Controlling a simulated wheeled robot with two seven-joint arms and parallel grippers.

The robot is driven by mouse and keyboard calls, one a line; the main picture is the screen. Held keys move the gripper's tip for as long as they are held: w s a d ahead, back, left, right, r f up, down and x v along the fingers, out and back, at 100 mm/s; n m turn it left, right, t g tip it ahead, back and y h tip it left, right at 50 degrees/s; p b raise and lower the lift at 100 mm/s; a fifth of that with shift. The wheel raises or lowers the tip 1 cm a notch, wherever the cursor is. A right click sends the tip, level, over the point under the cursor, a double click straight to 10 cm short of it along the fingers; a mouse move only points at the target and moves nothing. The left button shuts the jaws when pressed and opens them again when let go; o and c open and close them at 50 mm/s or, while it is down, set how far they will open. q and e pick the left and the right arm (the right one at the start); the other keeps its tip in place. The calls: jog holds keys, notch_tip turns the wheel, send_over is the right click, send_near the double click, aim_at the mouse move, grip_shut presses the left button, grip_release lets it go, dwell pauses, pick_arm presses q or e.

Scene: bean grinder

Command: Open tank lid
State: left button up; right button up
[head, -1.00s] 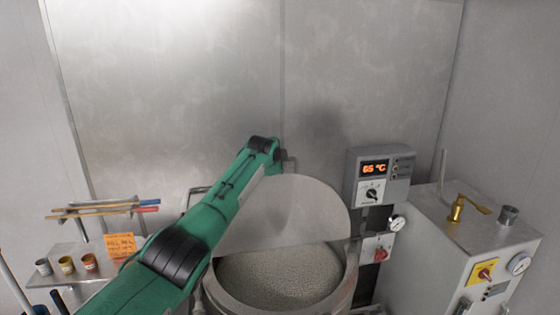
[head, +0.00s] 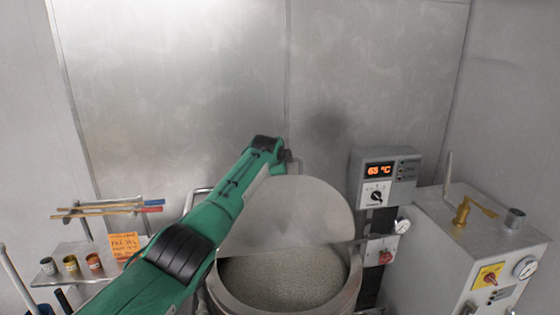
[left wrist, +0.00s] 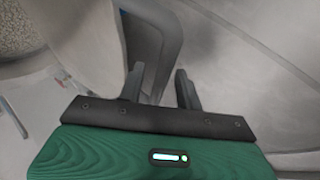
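The tank (head: 352,290) stands at the bottom centre of the head view, its round mouth partly uncovered and pale grains (head: 285,277) showing inside. Its grey lid (head: 300,212) is raised and tilted up at the back of the mouth. My left arm crosses in from the lower left, and its end is at the lid's upper left; the fingertips are hidden there. In the left wrist view, my left gripper (left wrist: 161,88) has its two fingers apart, with a curved dark handle (left wrist: 168,42) passing between them. A gap shows beside the handle. My right gripper is not in view.
A control box (head: 385,178) stands right of the tank, with a grey cabinet (head: 450,235) bearing a brass tap (head: 462,212) farther right. A shelf with small cups (head: 70,263) and an orange note (head: 125,245) is at left. A metal wall closes the back.

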pick_arm(q)
jog(key=b+v, duration=0.7)
jog(key=v, duration=0.6)
jog(key=shift+s+b, duration=0.3)
jog(key=shift+b, duration=0.05)
jog(key=shift+r, duration=0.1)
